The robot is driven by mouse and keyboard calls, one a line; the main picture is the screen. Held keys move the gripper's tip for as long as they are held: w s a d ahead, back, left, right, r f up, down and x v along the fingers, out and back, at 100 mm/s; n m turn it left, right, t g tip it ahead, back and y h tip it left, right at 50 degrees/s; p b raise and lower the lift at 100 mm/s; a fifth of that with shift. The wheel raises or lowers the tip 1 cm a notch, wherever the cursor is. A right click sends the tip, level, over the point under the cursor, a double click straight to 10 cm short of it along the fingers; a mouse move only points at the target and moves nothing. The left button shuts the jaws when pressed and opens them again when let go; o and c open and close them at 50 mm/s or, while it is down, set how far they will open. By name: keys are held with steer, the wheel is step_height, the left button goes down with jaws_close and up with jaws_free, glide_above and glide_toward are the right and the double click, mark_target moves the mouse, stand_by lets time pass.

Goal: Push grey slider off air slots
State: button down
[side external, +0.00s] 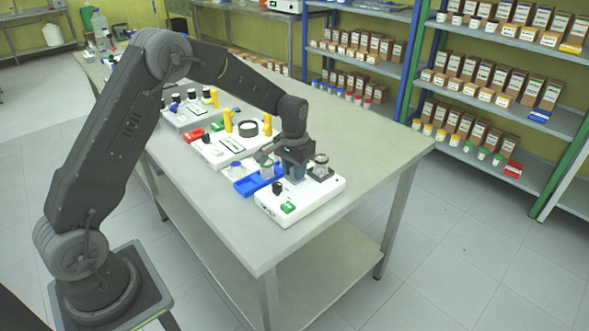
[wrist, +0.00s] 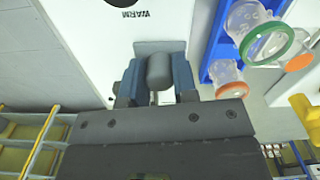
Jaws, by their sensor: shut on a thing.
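The grey slider (wrist: 157,68) shows in the wrist view as a flat grey plate with a rounded upright knob, on a white panel marked WARM. My gripper (wrist: 157,84) has its two blue fingers on either side of the knob and is shut on it. In the side view my gripper (side external: 297,172) points down at the white device (side external: 318,202) at the table's near end, and hides the slider there. I cannot make out the air slots in either view.
A green switch (side external: 288,207) and black knob (side external: 277,188) are in front. A blue rack (side external: 246,186) with glass jars is close left. The table's right side (side external: 375,150) is clear.

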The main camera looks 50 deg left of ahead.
mark_target(309, 189)
steer(key=d, duration=0.5)
steer(key=shift+d, duration=0.25)
steer(key=c, duration=0.9)
jaws_free()
steer(key=shift+r, duration=0.15)
step_height(309, 189, up, 14)
steer(key=shift+a+f, duration=0.1)
steer(key=shift+f, duration=0.1)
